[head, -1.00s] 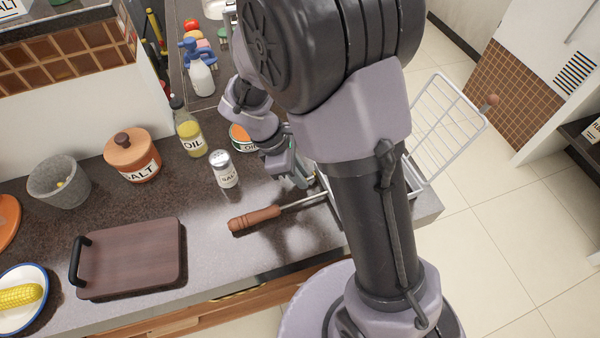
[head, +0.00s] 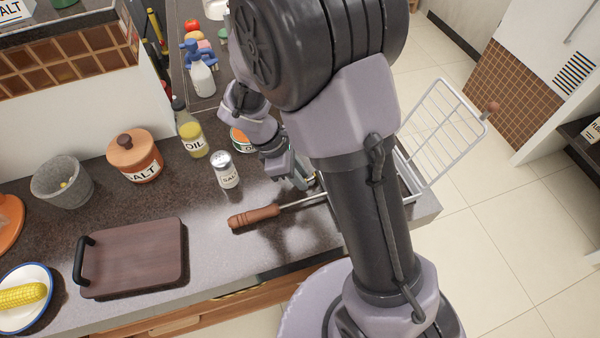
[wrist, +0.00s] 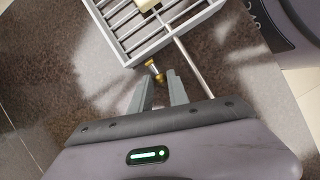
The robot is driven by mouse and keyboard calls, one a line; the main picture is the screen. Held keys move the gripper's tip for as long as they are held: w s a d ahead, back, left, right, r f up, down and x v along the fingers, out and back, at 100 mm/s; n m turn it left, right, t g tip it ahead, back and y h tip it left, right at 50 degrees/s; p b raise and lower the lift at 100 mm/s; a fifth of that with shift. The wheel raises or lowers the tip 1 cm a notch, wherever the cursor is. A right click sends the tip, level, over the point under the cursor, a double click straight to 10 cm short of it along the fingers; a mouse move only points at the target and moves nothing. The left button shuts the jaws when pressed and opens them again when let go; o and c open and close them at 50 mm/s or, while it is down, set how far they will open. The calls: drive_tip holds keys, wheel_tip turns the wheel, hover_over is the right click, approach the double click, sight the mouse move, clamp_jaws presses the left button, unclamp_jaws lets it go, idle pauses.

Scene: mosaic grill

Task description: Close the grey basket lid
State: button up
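The grey basket lid (head: 447,135) is a wire grid with a wooden knob (head: 492,107). It stands raised and tilted over the right end of the counter in the head view. The grey basket (head: 408,180) is mostly hidden behind my arm. Part of its barred frame (wrist: 157,46) shows at the top of the wrist view, with a pale yellowish piece (wrist: 147,5) at the edge. A metal rod runs from it to a wooden handle (head: 254,217). My gripper (wrist: 159,78) is open and empty beside the rod. A small brass-coloured piece (wrist: 154,70) lies just beyond its fingertips.
A salt can (head: 225,170), an oil bottle (head: 190,134) and an orange-rimmed tin (head: 239,138) stand near my wrist. A dark wooden board (head: 132,258) lies to the left. Open floor lies right of the counter.

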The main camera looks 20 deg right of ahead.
drive_tip(key=shift+o, duration=1.2)
drive_tip(key=p+v, duration=0.7)
drive_tip(key=v, duration=1)
drive_tip(key=shift+r, duration=0.2)
drive_tip(key=shift+w+a, duration=0.1)
drive_tip(key=shift+w, duration=0.05)
drive_tip(key=d+f+n+b, duration=0.2)
drive_tip(key=f+b, duration=0.2)
drive_tip(key=f, duration=0.1)
drive_tip(key=s+d+f+n+b, duration=0.1)
drive_tip(key=d+f+n+b, duration=0.1)
drive_tip(key=f+n+b, duration=0.1)
drive_tip(key=s+d+f+n+b, duration=0.1)
drive_tip(key=d+f+n+b, duration=0.1)
drive_tip(key=f+b, duration=0.3)
drive_tip(key=shift+s+d+f+n+h, duration=0.1)
drive_tip(key=shift+f+n+h, duration=0.1)
drive_tip(key=shift+f, duration=0.3)
drive_tip(key=shift+d+f+n+h, duration=0.1)
drive_tip(key=shift+f+n, duration=0.1)
drive_tip(key=shift+f, duration=0.35)
drive_tip(key=shift+s+d+f+n+h, duration=0.1)
drive_tip(key=shift+d+f+n, duration=0.1)
drive_tip(key=shift+f, duration=0.3)
